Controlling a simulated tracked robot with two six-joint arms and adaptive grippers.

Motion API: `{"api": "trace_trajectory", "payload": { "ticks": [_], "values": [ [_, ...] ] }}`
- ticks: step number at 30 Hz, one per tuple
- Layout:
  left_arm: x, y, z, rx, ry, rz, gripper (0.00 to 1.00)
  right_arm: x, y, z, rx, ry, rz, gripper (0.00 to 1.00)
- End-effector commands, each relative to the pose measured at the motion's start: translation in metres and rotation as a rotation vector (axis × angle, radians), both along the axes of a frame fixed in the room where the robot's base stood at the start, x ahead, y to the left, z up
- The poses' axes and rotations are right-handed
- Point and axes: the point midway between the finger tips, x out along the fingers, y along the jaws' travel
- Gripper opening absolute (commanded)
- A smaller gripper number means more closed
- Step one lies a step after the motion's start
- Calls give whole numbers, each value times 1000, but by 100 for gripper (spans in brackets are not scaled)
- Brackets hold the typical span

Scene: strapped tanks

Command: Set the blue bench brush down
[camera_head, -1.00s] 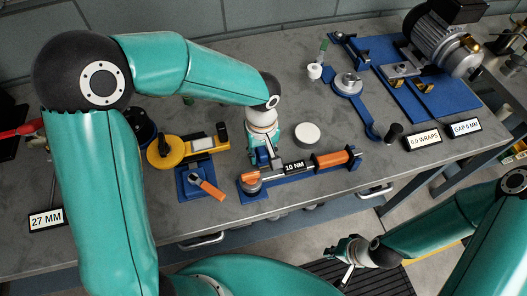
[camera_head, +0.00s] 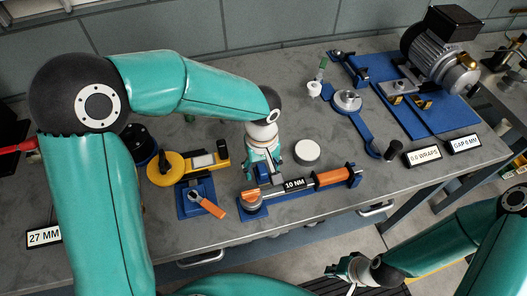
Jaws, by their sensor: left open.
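My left gripper (camera_head: 264,170) points down near the left end of the torque wrench (camera_head: 294,184) with the orange handle, labelled 10 NM. It is open, and I see nothing held in it. I cannot make out a brush with bristles anywhere in view. The long blue piece with a round metal disc (camera_head: 349,103) lies flat at the back right of the bench. My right gripper (camera_head: 350,272) is low at the bottom right, in front of the bench, and its fingers are too small to read.
A yellow tool with a round disc (camera_head: 167,168) and a small orange-handled ratchet (camera_head: 207,205) lie left of the gripper. A white round cap (camera_head: 307,152) stands to its right. A motor on a blue plate (camera_head: 438,115) fills the back right. Bare bench (camera_head: 265,65) lies behind.

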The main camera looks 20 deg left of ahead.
Motion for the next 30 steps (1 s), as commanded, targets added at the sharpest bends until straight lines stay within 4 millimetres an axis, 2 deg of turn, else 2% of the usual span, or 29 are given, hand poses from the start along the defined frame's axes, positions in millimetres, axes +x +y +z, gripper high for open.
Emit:
{"api": "trace_trajectory", "payload": {
  "ticks": [9,15,21,30],
  "values": [
    [1,-1,62,-3,-6,1,61,0,0,-4,0,1,0,0],
    [1,-1,95,-2,-4,1,61,0,0,-5,0,1,0,0],
    [0,-1,109,-2,0,-1,61,0,0,-5,0,1,0,0],
    [0,-1,109,-1,0,-1,61,0,0,-5,0,0,0,0]
  ]
}}
